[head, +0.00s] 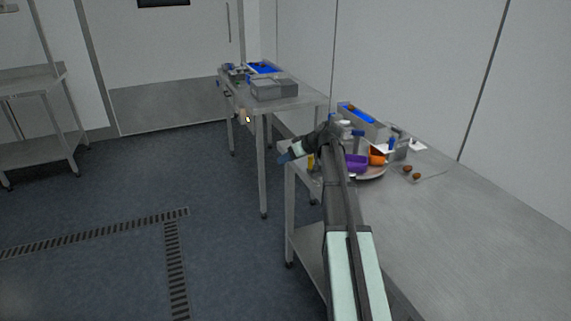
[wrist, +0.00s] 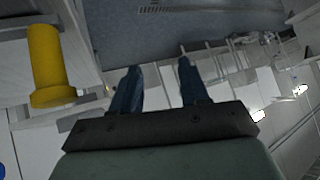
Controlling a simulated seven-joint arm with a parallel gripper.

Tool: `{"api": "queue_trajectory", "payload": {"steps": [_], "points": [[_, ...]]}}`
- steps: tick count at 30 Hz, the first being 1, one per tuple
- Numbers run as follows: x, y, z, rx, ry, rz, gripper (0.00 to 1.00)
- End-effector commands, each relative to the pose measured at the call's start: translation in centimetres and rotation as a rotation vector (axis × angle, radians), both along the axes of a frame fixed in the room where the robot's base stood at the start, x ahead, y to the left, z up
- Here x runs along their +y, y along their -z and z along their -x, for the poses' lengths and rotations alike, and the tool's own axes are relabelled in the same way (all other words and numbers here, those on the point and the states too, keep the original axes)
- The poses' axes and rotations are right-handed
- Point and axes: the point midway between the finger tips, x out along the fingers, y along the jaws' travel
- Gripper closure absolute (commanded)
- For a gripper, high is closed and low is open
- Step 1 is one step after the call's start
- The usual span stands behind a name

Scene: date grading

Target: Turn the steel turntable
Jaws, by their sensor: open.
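The steel turntable (head: 372,174) shows only as a part of its round rim on the near table, behind my arm. A purple bin (head: 356,162) and an orange bin (head: 377,156) stand on it. My arm hides its left part. My gripper (head: 284,158) is at the table's left end, left of the turntable and apart from it. In the wrist view my gripper (wrist: 158,66) has its two blue fingers spread with nothing between them. I cannot make out the turntable in the wrist view.
A yellow post or handle (wrist: 47,65) stands left of my fingers in the wrist view. Brown dates (head: 411,172) lie on a sheet right of the turntable. A grey box with a blue top (head: 362,120) stands behind. The table's right front (head: 470,230) is clear.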

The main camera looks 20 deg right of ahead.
Motion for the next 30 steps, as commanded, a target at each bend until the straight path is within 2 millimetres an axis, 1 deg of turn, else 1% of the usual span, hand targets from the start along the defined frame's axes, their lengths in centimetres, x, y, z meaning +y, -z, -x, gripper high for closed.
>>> {"api": "queue_trajectory", "payload": {"steps": [3, 7, 22, 25, 30], "points": [[0.7, 0.9, 0.2, 0.009, 0.005, -0.009, 0.55], [1.2, 1.5, 0.3, 0.014, 0.007, -0.014, 0.55], [1.4, 2.0, 0.2, 0.020, 0.009, -0.016, 0.55], [1.8, 3.0, -0.2, 0.033, 0.009, -0.015, 0.55], [2.7, 5.7, -1.1, 0.067, 0.013, -0.009, 0.55]]}}
